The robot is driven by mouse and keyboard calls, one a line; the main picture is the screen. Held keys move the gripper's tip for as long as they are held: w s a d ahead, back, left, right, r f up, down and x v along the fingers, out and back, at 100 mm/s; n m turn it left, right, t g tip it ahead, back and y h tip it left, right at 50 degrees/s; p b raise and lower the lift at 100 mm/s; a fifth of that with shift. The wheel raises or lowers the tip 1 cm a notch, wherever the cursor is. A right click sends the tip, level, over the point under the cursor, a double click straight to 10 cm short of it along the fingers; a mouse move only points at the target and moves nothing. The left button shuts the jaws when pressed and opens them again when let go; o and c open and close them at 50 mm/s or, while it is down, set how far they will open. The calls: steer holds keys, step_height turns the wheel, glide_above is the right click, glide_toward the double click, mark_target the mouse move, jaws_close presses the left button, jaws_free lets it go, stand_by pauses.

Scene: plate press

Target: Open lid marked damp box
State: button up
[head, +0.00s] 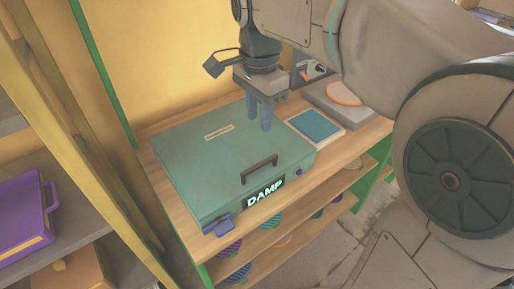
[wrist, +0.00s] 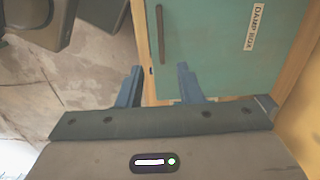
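The damp box (head: 205,165) is a flat teal case lying on a wooden shelf, its lid down. A dark handle (head: 259,168) is on the lid near the front edge; it also shows in the wrist view (wrist: 160,34). A glowing DAMP sign (head: 264,193) is on the front, with a blue latch (head: 219,227) at the front left corner. My gripper (head: 260,123) points down over the box's right rear part, its blue fingers apart and empty. Contact cannot be told.
A blue-covered pad (head: 316,125) and a grey device with an orange-rimmed disc (head: 345,93) sit right of the box. A yellow wall stands behind. A purple case (head: 25,215) is on a shelf at left. Striped round items (head: 237,270) lie on the lower shelf.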

mark_target(258, 164)
step_height(258, 164, down, 14)
steer(key=shift+r+b, duration=0.1)
steer(key=shift+b, duration=0.25)
jaws_close()
